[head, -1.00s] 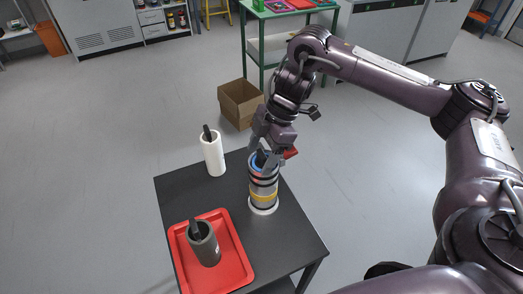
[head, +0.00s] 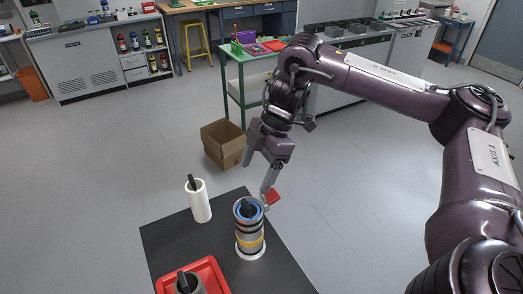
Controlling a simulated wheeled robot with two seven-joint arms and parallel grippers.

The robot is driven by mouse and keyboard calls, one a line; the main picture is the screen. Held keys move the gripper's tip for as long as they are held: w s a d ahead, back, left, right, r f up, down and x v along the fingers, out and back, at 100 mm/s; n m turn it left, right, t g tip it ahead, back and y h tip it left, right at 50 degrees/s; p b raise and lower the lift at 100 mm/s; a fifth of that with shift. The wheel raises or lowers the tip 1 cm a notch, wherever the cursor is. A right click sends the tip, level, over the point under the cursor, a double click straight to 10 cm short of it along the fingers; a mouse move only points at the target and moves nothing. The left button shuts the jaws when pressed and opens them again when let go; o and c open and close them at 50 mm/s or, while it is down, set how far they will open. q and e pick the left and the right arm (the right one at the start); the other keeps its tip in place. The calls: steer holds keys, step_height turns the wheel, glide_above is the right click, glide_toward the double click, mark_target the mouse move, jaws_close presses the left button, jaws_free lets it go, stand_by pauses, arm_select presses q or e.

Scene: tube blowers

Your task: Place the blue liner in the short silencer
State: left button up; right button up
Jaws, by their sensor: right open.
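A striped upright cylinder (head: 249,232) with black, white and yellow bands stands on the dark table on a pale round base. A blue ring (head: 246,207) shows at its top, with a dark stick-like piece inside; I cannot tell how deep the blue part sits. A white cylinder (head: 200,205) with a dark stick stands to its left. A grey cylinder (head: 189,286) with a dark stick stands in the red tray, cut by the bottom edge. I cannot tell which is the short silencer. My right gripper (head: 256,181) is open and empty, just above the striped cylinder. My left gripper is not in view.
The red tray (head: 217,271) lies at the front of the dark table (head: 165,237). A small red thing (head: 272,197) shows beside my right finger; what it belongs to is unclear. A cardboard box (head: 223,143) stands on the floor behind. A green-framed table (head: 235,55) is farther back.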

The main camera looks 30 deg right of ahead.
steer(key=shift+p+v, duration=0.5)
steer(key=shift+v, duration=1.1)
steer(key=shift+a, duration=0.1)
